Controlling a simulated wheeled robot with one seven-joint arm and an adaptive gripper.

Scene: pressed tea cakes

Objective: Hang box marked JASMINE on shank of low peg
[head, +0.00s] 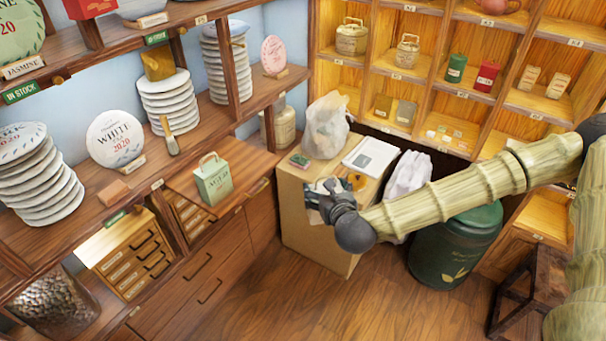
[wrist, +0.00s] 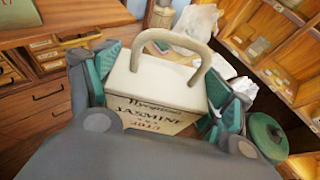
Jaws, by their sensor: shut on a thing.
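The box marked JASMINE (wrist: 160,88) has a cream top, a printed tan front and a thick pale loop handle. My gripper (wrist: 168,95) is shut on it, with one green-padded finger on each side, in the wrist view. In the head view my gripper (head: 326,197) is over the near part of the tan counter, and the box is mostly hidden by it. Small peg-like knobs stick out of the left shelf edges, one by the IN STOCK tag (head: 58,80) and one higher (head: 182,30). I cannot tell which is the low peg.
The counter (head: 310,228) bears a plastic bag (head: 326,125), a white book or pad (head: 371,156) and small items. A green box with a handle (head: 213,180) stands on the left ledge. A dark green bin (head: 455,245) stands right of the counter.

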